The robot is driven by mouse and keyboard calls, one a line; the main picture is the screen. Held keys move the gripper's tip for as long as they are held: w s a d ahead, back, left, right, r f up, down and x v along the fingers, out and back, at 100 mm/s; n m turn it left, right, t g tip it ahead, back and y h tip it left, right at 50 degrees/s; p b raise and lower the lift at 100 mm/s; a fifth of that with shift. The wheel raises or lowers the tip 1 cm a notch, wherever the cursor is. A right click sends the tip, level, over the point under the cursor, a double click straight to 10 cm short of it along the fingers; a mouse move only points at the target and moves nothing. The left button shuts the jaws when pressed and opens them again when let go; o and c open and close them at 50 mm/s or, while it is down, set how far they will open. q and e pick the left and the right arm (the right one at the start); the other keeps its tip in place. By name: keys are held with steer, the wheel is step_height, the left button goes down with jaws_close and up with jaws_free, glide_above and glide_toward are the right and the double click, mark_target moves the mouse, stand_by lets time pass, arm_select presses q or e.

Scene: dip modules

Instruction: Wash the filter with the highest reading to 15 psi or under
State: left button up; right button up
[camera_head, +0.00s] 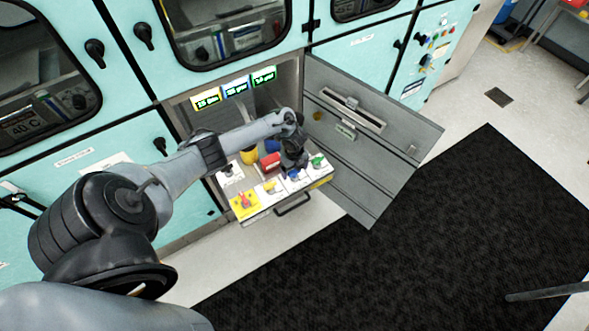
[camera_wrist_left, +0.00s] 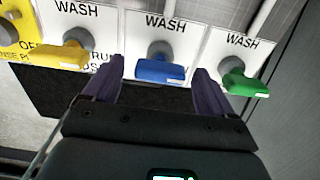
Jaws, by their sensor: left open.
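Three gauge displays, yellow (camera_head: 205,101), blue (camera_head: 236,89) and green (camera_head: 264,76), glow in the open cabinet; their numbers are too small to read surely. Below, a pulled-out panel carries a yellow handle (camera_wrist_left: 75,54), a blue handle (camera_wrist_left: 160,71) and a green handle (camera_wrist_left: 245,84) on white plates marked WASH. A red handle (camera_head: 244,199) sits on a yellow plate. My left gripper (camera_wrist_left: 158,75) is open, with its purple fingers on either side of the blue handle, apparently not gripping it. It hangs over the panel in the head view (camera_head: 294,160). My right gripper is out of view.
The open grey cabinet door (camera_head: 365,145) stands close to the right of the panel. Inside the cabinet are a red part (camera_head: 270,162) and a yellow part (camera_head: 249,155).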

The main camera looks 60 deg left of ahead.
arm_select(q)
steer(key=c, duration=1.1)
steer(key=shift+o, duration=0.2)
steer(key=n+p, duration=0.3)
steer(key=n, duration=0.1)
steer(key=shift+r, duration=0.2)
steer(key=n+p, duration=0.2)
steer(key=n, duration=0.2)
steer(key=shift+n+p, duration=0.3)
steer(key=shift+p, duration=0.1)
steer(key=n+p, duration=0.2)
steer(key=n, duration=0.3)
steer(key=shift+f, duration=0.1)
steer(key=shift+n+p, duration=0.6)
steer(key=shift+n, duration=1.5)
steer(key=shift+f, duration=0.1)
steer(key=o, duration=1.1)
steer(key=shift+c, duration=0.2)
